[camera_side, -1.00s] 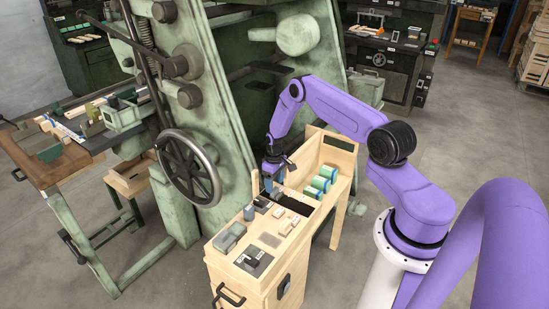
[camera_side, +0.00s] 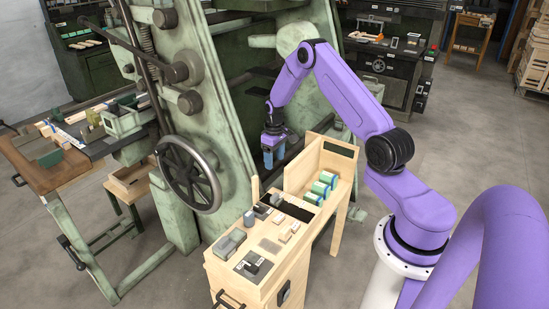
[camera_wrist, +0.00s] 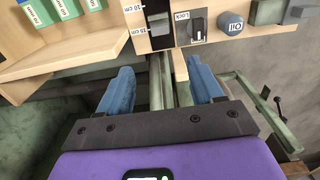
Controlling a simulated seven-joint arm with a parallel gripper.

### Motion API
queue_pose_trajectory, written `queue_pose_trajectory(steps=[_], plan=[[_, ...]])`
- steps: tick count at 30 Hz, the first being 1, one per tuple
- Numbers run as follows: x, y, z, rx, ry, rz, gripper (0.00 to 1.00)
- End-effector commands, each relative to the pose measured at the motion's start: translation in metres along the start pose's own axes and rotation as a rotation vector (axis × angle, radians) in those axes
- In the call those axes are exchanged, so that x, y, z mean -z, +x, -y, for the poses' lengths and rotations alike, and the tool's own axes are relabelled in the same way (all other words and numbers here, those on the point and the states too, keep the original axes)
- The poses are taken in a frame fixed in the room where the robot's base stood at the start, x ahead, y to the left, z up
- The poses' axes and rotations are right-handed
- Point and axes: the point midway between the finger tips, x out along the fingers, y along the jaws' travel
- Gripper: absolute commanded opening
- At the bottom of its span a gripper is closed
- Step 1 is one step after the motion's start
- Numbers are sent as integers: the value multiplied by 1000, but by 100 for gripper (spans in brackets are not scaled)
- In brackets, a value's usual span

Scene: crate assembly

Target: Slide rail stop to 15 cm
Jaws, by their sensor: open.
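My gripper (camera_side: 273,158) hangs with its fingers pointing down, above and behind the far edge of the pale wooden bench (camera_side: 232,262). In the wrist view, my gripper (camera_wrist: 161,88) has its blue fingers wide apart with nothing held. Ahead of the fingers is a dark slot with a grey block (camera_wrist: 160,32), which may be the rail stop. Scale labels reading 10 cm and 15 cm (camera_wrist: 138,31) run along the slot's left side. A small lever marked LOCK (camera_wrist: 197,24) stands to its right. The block's exact reading is unclear.
A grey oil pot (camera_wrist: 232,24) stands right of the lever. A thin wooden post (camera_side: 255,187) rises at the bench's far edge near my fingers. Green boxes (camera_side: 322,187) sit in the bench's right-hand bin. The large green machine (camera_side: 225,120) stands close behind.

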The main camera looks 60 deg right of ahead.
Motion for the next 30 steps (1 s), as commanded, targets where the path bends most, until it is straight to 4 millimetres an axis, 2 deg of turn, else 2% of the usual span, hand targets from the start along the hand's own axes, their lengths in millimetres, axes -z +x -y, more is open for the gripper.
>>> queue_pose_trajectory(steps=[11, 18, 20, 23, 30], plan=[[-3, 1, -3, -12, 4, -4, 66], [-35, 14, -34, -129, 22, -102, 66], [-45, 16, -37, -143, 19, -147, 66], [-58, 18, -34, -132, 11, -228, 66], [-77, 15, -7, -28, 1, -367, 66]])
